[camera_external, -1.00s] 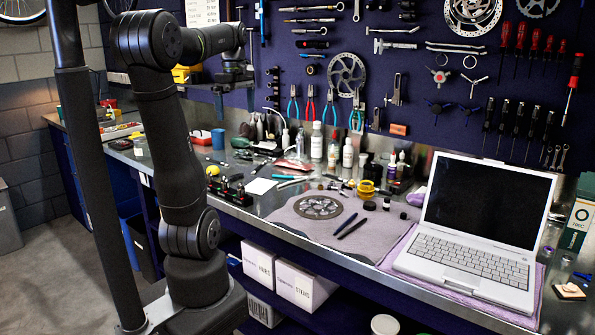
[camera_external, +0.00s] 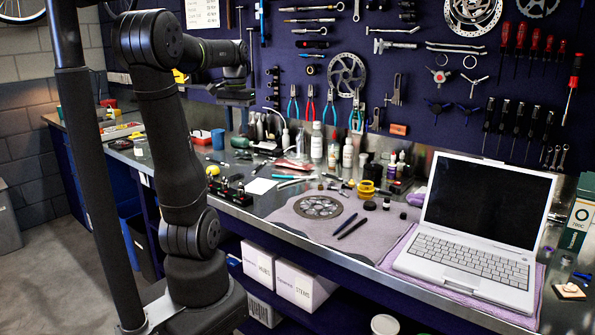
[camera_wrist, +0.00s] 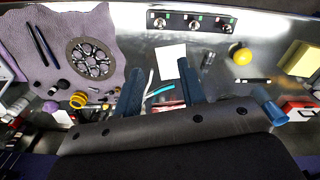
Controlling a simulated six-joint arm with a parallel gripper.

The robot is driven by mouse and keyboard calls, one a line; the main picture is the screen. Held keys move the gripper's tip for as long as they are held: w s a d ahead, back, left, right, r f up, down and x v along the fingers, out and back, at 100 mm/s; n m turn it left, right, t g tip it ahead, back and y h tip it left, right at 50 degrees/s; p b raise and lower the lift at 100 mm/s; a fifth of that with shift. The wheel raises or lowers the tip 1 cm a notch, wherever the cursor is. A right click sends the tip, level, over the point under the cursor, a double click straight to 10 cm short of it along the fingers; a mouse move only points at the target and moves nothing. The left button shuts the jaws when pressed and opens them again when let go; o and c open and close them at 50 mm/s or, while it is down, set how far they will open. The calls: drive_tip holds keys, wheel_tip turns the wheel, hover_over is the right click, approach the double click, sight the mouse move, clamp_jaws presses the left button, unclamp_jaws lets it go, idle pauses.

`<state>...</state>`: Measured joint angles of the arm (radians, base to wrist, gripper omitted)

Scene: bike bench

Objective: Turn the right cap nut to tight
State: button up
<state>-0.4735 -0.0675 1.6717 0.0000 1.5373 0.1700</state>
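A black bar (camera_wrist: 192,20) with three round metal nuts in a row lies at the top of the wrist view. The nut at the right end of that picture (camera_wrist: 227,28) and the one at the left end (camera_wrist: 160,22) both show; their tightness cannot be read. In the external view the black bar (camera_external: 229,191) lies on the bench near its front edge, with small red parts on it. My gripper (camera_external: 238,95) is high above the bench, behind the bar and apart from it. In the wrist view my gripper's (camera_wrist: 159,88) two fingers are spread with nothing between them.
A white card (camera_wrist: 171,60) lies by the bar. A brake rotor (camera_external: 319,206) and dark pens lie on a grey cloth (camera_external: 283,220). A laptop (camera_external: 475,220) stands at the right.

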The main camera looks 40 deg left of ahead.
sight(241, 185)
wheel_tip(241, 185, down, 19)
drive_tip(key=m, duration=0.3)
drive_tip(key=shift+r, duration=0.2)
idle(0.4)
clamp_jaws()
